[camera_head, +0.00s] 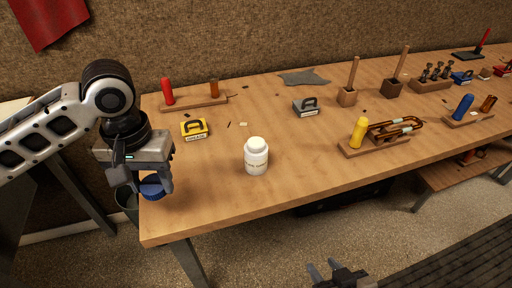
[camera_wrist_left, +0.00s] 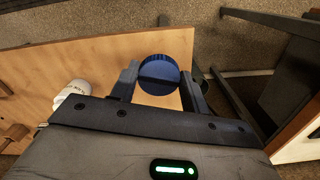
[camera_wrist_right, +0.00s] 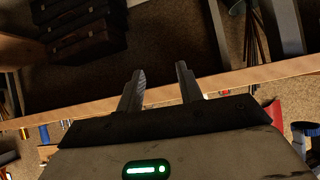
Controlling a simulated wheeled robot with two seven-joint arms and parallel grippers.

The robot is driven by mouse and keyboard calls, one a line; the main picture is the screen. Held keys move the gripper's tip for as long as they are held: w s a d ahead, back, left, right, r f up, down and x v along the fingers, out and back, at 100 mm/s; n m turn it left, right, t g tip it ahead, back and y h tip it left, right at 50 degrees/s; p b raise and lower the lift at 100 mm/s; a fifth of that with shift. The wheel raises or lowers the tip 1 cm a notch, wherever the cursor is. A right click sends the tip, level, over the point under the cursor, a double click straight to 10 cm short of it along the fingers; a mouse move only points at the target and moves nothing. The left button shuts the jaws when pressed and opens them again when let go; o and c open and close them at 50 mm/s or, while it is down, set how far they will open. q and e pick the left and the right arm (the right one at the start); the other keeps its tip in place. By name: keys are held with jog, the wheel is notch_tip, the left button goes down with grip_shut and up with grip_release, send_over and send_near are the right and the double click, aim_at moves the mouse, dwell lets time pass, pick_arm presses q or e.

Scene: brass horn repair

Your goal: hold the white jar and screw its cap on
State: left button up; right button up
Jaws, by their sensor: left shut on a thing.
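The white jar (camera_head: 256,158) stands upright on the wooden workbench, near its front edge. Its top looks white and rounded; I cannot make out a thread. It also shows at the left in the left wrist view (camera_wrist_left: 72,97). My left gripper (camera_head: 148,182) is shut on a round blue cap (camera_wrist_left: 159,75), held between the fingertips at the bench's left front corner, left of the jar. The cap also shows in the head view (camera_head: 152,191). My right gripper (camera_head: 325,270) is in front of the bench, low in the picture; its fingers (camera_wrist_right: 160,86) are apart with nothing between them.
A yellow block with a handle (camera_head: 194,129) stands behind and left of the jar. A grey one (camera_head: 305,106) stands behind and right. A wooden rack with a yellow-handled tool (camera_head: 359,133) is to the right. The bench between cap and jar is clear.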

pick_arm(q)
jog(key=shift+s+r, duration=0.1)
jog(key=shift+s, duration=0.2)
pick_arm(e)
jog(key=shift+s+f, duration=0.25)
jog(key=shift+s, duration=0.45)
jog(key=o, duration=0.5)
jog(key=shift+s+a+f, duration=0.1)
jog(key=shift+s+f, duration=0.05)
jog(key=shift+s, duration=0.05)
jog(key=o, duration=0.4)
jog(key=w, duration=0.1)
jog(key=w+a+r, duration=0.2)
jog(key=w, duration=0.1)
jog(key=shift+r, duration=0.1)
jog(key=shift+o, duration=0.2)
jog(key=n+t+y, duration=0.2)
send_near(256, 152)
jog(key=shift+w+d+f+p, duration=0.15)
jog(key=shift+w+f, duration=0.05)
jog(key=shift+f, duration=0.25)
jog(key=shift+w+d+f+p, duration=0.15)
jog(key=shift+f, duration=0.3)
pick_arm(q)
jog(key=w+d+r+n, duration=0.2)
jog(key=w+d+r, duration=0.1)
jog(key=w+d, duration=1.4)
jog(key=shift+d, duration=1)
jog(key=shift+w+r, duration=0.1)
